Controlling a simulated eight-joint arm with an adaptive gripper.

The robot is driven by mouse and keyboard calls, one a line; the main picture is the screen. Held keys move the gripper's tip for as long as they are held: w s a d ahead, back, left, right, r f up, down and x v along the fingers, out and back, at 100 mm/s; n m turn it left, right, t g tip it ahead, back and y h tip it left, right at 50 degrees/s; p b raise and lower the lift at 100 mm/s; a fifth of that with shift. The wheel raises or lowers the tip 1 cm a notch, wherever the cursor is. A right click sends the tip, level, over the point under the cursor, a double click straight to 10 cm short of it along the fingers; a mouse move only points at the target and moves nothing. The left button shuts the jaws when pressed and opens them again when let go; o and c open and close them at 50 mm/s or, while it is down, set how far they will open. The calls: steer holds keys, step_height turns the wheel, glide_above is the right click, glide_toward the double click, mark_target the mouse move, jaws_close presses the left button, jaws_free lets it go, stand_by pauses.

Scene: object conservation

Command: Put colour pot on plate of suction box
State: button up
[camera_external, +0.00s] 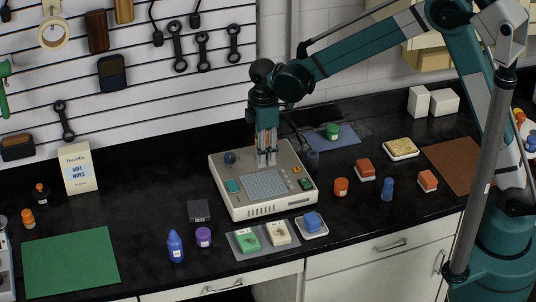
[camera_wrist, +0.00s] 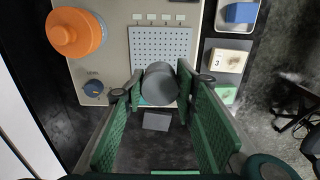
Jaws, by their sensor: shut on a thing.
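The suction box (camera_external: 236,203) is a beige instrument with a grey perforated plate (camera_external: 265,184) on top, also seen in the wrist view (camera_wrist: 160,48). The pot overlaps the plate's lower edge there. In the external view my fingers largely hide the pot. I cannot tell whether it touches the plate.
A blue level knob (camera_external: 230,157) rises from the box. An orange round object (camera_wrist: 75,32) shows at the box's edge in the wrist view. A tray (camera_external: 233,248) with a green block and a white block lies in front. Purple (camera_external: 203,237) and orange (camera_external: 341,187) pots stand nearby.

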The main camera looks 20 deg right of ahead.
glide_above(264, 184)
steer(key=shift+f, duration=2.55)
steer(key=shift+f, duration=1.85)
steer(key=shift+f, duration=0.15)
steer(key=o, duration=0.9)
steer(key=shift+r+p, duration=0.2)
steer(key=shift+p, duration=0.1)
steer(key=shift+r+b, duration=0.3)
steer(key=shift+r, duration=5.7)
